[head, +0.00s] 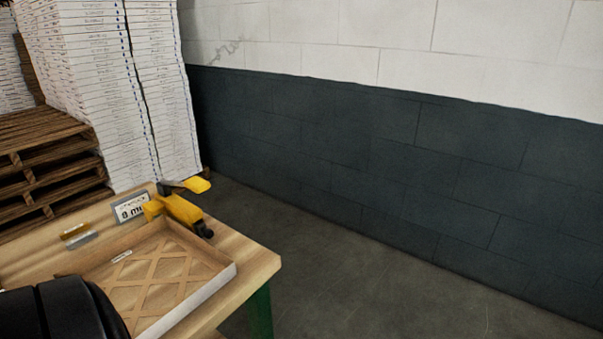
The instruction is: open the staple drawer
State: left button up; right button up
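No drawer can be made out in the head view. A yellow and black hand tool (178,212), which looks like a stapler, lies at the far right corner of the wooden table (255,262). A small sign (131,206) with "8 mm"-like writing stands beside it; the text is too small to read surely. A small metallic and yellow item (79,236), perhaps staples, sits on the table to the left. A black rounded part at the lower left hides part of the table. Neither gripper's fingers show.
A shallow open tray or frame (190,303) with a diagonal lattice lies on the table. Tall stacks of white boxes (110,95) and wooden pallets (45,165) stand behind. Bare floor (370,280) and a dark-and-white block wall lie to the right.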

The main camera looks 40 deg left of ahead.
aim_at(201, 231)
jog(key=i+u, duration=0.2)
jog(key=i, duration=0.55)
jog(key=i+l+u, duration=0.2)
jog(key=i, duration=0.5)
jog(key=i+j+u, duration=0.15)
jog(key=i+u, duration=0.5)
jog(key=u, duration=0.15)
jog(key=i+u, duration=0.4)
jog(key=i+l+u, duration=0.15)
jog(key=i+u, duration=0.4)
jog(key=u, duration=0.2)
jog(key=i+u, duration=0.25)
jog(key=u, duration=0.15)
jog(key=i+u, duration=0.2)
jog(key=u, duration=0.25)
jog(key=i+l+u, duration=0.15)
jog(key=u, duration=0.25)
jog(key=i, duration=0.05)
